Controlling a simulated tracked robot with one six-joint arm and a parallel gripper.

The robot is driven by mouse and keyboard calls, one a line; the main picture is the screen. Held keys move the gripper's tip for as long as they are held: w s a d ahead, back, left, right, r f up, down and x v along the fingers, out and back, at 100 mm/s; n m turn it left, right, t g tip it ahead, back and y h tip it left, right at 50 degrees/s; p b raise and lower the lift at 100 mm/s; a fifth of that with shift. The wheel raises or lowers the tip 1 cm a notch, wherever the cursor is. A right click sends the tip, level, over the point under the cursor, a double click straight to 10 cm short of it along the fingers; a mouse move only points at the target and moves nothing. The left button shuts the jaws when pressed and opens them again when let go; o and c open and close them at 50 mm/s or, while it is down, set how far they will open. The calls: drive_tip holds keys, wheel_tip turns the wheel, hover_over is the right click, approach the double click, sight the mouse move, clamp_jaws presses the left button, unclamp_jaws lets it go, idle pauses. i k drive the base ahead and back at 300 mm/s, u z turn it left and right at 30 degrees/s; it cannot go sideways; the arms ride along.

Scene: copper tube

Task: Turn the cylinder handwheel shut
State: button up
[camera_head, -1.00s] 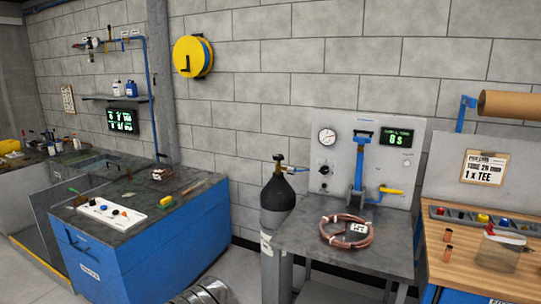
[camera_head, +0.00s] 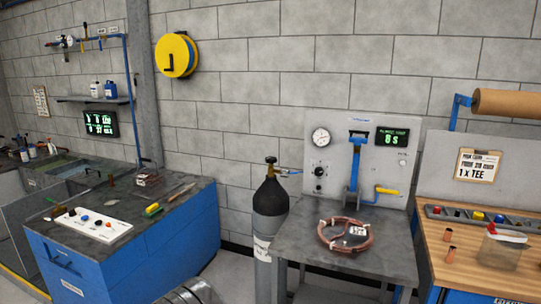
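A dark grey gas cylinder (camera_head: 270,199) stands upright on the floor, left of the grey steel bench. It has a brass valve (camera_head: 270,170) on top, with a small handwheel (camera_head: 270,159) at its very top. A blue-ended hose fitting (camera_head: 289,172) leads right from the valve. The wheel is too small to tell how far it is turned. My gripper is not in view. A rounded metallic part at the bottom edge, left of the cylinder, may be part of my arm; nothing is seen touching the handwheel.
The steel bench (camera_head: 292,251) holds a copper tube coil (camera_head: 345,235) and a panel with a gauge (camera_head: 321,137). A blue workbench (camera_head: 141,254) stands left, a wooden-topped bench (camera_head: 461,276) right. Some floor (camera_head: 232,268) is clear before the cylinder.

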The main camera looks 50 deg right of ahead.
sight(272, 160)
drive_tip(key=u, duration=0.05)
drive_tip(key=i, duration=2.65)
drive_tip(key=z, duration=2.6)
